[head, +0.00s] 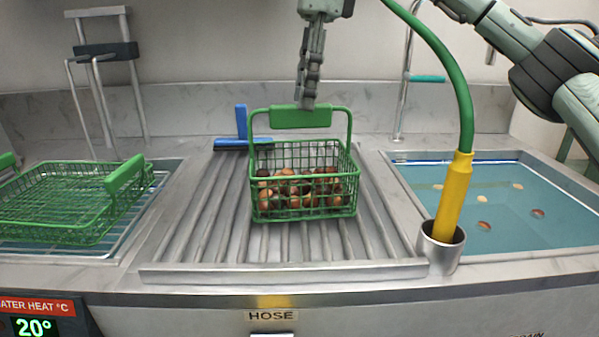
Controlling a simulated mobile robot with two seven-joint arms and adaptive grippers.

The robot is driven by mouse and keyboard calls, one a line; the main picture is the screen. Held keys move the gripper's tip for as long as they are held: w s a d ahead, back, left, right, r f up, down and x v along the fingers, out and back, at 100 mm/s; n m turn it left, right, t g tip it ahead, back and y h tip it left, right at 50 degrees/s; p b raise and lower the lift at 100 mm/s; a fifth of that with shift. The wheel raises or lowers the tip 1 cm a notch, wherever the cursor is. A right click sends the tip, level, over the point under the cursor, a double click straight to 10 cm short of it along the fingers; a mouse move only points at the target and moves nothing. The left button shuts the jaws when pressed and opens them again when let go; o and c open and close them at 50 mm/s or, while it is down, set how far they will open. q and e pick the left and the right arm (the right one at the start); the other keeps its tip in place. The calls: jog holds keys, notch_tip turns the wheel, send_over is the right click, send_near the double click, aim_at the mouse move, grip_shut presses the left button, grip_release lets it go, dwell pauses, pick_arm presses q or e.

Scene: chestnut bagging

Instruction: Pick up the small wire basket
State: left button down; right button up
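The small green wire basket (303,207) stands on the ribbed metal drainboard and holds several brown chestnuts (287,186). Its handle stands upright, with a green grip (288,118) on top. My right gripper (308,104) points down from above, with its fingertips at the upper edge of the grip. I see it edge-on, so the gap between its fingers is hidden, and I cannot tell whether it holds the grip. My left gripper is not in view.
A larger green wire basket (62,205) sits at the left sink. At right, a yellow hose nozzle (453,200) stands in a metal cup (439,256), beside a water basin (500,212) with several floating chestnuts.

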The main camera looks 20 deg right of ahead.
aim_at(301, 128)
jog(key=f, duration=0.4)
jog(key=shift+w+a+f, duration=0.1)
jog(key=shift+a+f, duration=0.25)
jog(key=shift+f, duration=0.05)
grip_shut()
jog(key=shift+r, duration=0.1)
